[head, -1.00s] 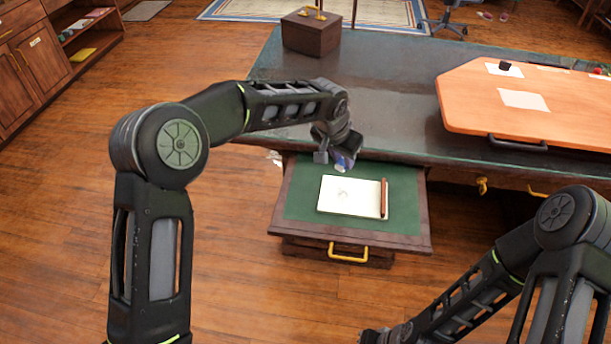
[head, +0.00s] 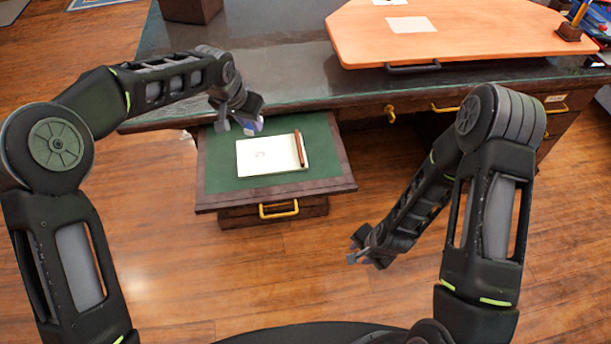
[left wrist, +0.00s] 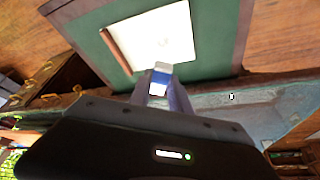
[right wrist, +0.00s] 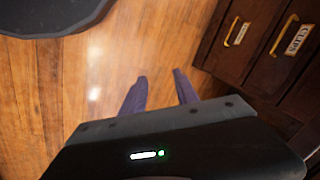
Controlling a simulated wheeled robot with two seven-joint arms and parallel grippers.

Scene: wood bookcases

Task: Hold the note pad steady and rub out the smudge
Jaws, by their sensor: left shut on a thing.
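The white note pad (head: 266,167) lies on the green top of a pulled-out drawer. A faint grey smudge (head: 261,155) marks its page; it also shows in the left wrist view (left wrist: 190,43). A brown bar-like thing (head: 300,149) lies along the pad's right edge. My left gripper (head: 246,120) is just behind the pad, near its far edge. It is shut on a small blue and white eraser (left wrist: 160,78), which appears short of the smudge. My right gripper (head: 357,250) is in front of the desk, right of the drawer; its fingers (right wrist: 160,77) are apart and empty.
The drawer's green lining (head: 222,150) has bare room around the pad. The dark desk top (head: 290,65) lies behind, with an orange board (head: 450,40) on it. A yellow handle (head: 279,209) is on the drawer below. Wood floor lies below my right gripper.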

